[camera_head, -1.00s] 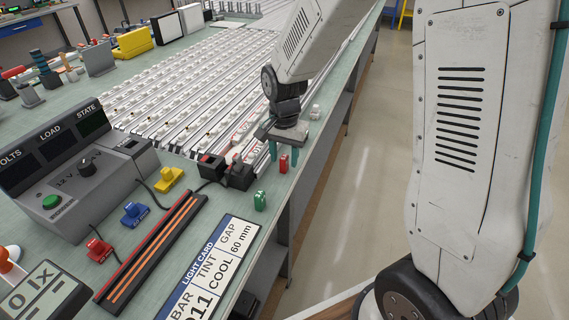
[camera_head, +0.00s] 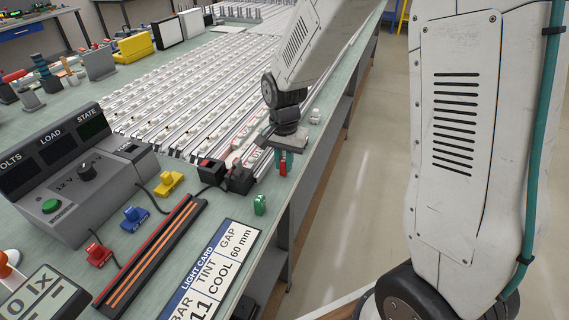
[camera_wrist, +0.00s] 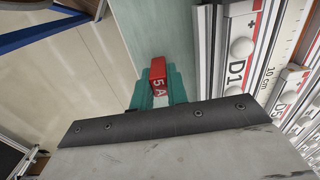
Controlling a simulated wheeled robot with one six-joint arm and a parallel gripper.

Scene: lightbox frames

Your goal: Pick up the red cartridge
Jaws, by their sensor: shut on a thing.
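The red cartridge (camera_wrist: 158,72), marked "5 A", sits between the teal fingers of my gripper (camera_wrist: 158,90) in the wrist view. My gripper is shut on it. In the head view the red cartridge (camera_head: 283,168) shows at the fingertips of my gripper (camera_head: 281,162), close to the right edge of the bench. From these views I cannot tell whether the cartridge still touches the bench top.
A black clamp-like device (camera_head: 238,180) is just left of my gripper. Rows of light strips (camera_head: 190,95) fill the bench beyond. A light card (camera_head: 215,270) lies in front. The floor is right of the bench edge.

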